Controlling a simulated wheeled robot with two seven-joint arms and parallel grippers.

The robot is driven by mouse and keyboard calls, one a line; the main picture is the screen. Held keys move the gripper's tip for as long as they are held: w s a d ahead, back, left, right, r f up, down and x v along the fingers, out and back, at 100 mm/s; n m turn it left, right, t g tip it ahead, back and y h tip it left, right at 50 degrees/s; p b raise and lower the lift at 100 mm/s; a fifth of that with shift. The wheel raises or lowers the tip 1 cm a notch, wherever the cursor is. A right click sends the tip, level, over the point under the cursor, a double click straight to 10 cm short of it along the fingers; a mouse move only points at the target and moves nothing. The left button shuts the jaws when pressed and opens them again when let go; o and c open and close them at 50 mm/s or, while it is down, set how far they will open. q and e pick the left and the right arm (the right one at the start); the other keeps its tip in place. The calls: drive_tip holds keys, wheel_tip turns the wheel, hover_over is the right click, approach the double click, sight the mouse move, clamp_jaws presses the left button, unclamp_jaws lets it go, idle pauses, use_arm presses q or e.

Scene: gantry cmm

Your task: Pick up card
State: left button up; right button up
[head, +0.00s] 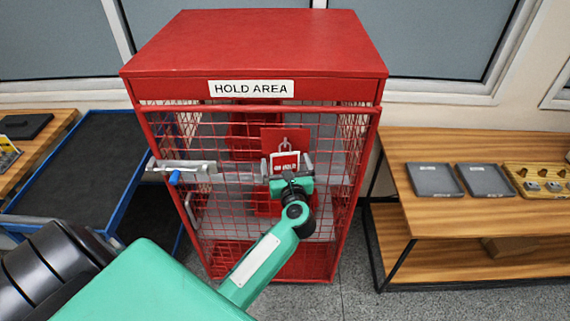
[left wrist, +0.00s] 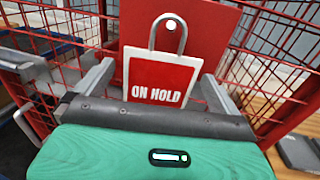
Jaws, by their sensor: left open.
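The card (head: 284,162) is red with a white border and reads ON HOLD. It hangs by a metal loop on a red plate (head: 298,137) on the front of the red mesh cage (head: 254,88). In the left wrist view the card (left wrist: 160,80) is upright, between the two grey fingers of my left gripper (left wrist: 155,82). The fingers stand apart on either side of it, with gaps showing. In the head view my left gripper (head: 287,165) is at the cage front, around the card's sides. My right gripper is not in view.
A latch with a blue knob (head: 175,177) is on the cage's left side. A blue-framed cart (head: 78,165) stands at left. A wooden bench (head: 480,215) at right holds grey trays (head: 434,180) and a wooden block with parts (head: 540,180).

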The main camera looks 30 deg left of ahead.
use_arm(q)
drive_tip(key=c, duration=1.1)
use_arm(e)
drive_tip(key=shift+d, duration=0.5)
use_arm(q)
drive_tip(key=shift+r+p, duration=0.75)
drive_tip(key=shift+r, duration=0.15)
drive_tip(key=shift+b+v, duration=2)
drive_tip(key=shift+v, duration=7)
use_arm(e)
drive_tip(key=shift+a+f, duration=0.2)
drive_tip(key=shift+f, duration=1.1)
